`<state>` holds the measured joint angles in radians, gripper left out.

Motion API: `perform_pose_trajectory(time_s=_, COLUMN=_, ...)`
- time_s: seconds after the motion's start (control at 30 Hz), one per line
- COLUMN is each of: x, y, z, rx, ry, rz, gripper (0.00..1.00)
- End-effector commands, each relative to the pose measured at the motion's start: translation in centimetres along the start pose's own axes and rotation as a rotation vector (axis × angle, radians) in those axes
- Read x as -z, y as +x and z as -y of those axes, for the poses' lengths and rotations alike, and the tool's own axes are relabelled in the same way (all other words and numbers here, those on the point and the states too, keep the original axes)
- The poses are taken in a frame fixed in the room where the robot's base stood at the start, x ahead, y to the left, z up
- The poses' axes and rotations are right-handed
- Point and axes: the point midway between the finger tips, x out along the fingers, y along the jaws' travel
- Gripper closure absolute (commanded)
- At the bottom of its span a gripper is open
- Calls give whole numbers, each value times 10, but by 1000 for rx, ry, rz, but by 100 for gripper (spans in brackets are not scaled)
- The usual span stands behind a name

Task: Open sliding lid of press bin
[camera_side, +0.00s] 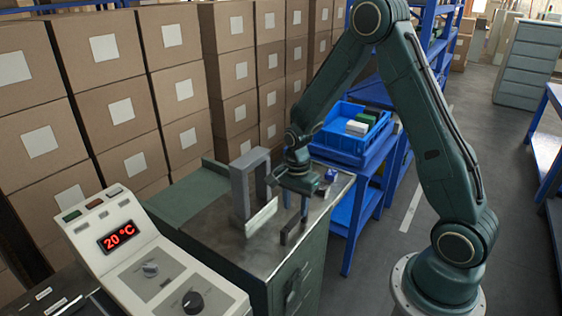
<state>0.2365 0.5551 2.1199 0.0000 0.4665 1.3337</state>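My gripper (295,203) hangs pointing down over the metal-topped green cabinet (225,232), right of a grey upright frame (241,192). Its two fingers look apart, with nothing visible between them. A pale block or plate (262,217) stands on the metal top at the foot of the frame, left of and below the fingers. A small dark upright piece (289,233) stands in front of the gripper, apart from it in the picture. I cannot tell for sure which part is the press bin's sliding lid. The frame and gripper hide part of the top behind them.
A control panel (150,262) reading 20 °C stands at front left. A blue bin (345,150) with several blocks sits on a blue rack behind the cabinet. A small blue piece (331,175) is at the top's right edge. Stacked cartons (125,110) line the back left.

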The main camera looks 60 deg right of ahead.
Motion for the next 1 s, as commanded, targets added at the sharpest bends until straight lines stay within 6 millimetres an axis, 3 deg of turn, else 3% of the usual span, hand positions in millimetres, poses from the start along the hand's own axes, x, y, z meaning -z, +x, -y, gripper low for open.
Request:
perform_pose_trajectory(time_s=0.3, x=0, y=32, z=-1, rx=-2, ry=0, rz=1, gripper=62)
perform_pose_trajectory(time_s=0.77, x=0, y=38, z=0, rx=0, ry=0, rz=0, gripper=62)
perform_pose_trajectory(time_s=0.93, x=0, y=38, z=0, rx=0, ry=-1, rz=0, gripper=95)
perform_pose_trajectory(time_s=1.0, x=0, y=38, z=0, rx=0, ry=-1, rz=0, gripper=100)
